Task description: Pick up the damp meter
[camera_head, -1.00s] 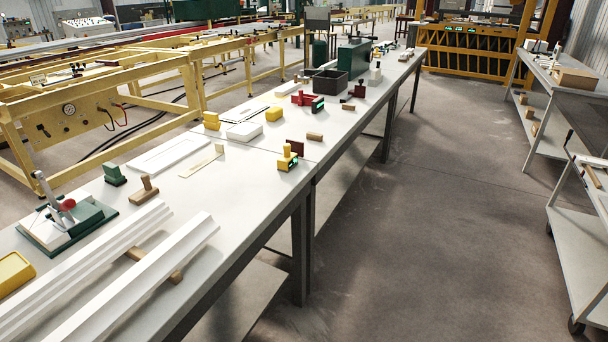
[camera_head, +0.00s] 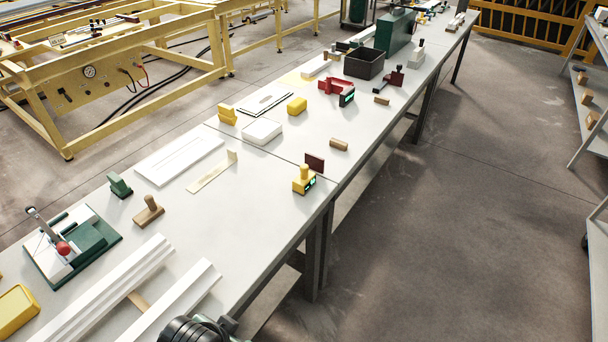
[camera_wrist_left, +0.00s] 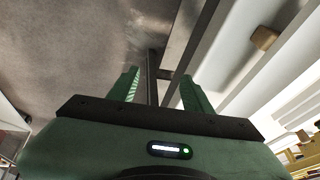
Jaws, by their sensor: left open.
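A small yellow device with a lit green-blue display (camera_head: 304,180), which looks like the damp meter, stands near the front edge of the long grey-white table (camera_head: 255,215) in the head view. A dark red plate (camera_head: 315,162) stands just behind it. My left gripper (camera_wrist_left: 162,90) shows in the left wrist view with its two green fingers apart and nothing between them. Floor and a dark table leg lie beyond the fingers, and I cannot make out the device there. Neither gripper shows in the head view; a dark part of my arm is at its bottom edge.
Near the device lie a wooden block (camera_head: 339,144), a white box (camera_head: 262,131) and a wooden-handled tool (camera_head: 148,211). White mouldings (camera_head: 110,290) and a green-based press (camera_head: 72,245) fill the near left. A red tool (camera_head: 335,86) and dark bin (camera_head: 363,64) stand farther back.

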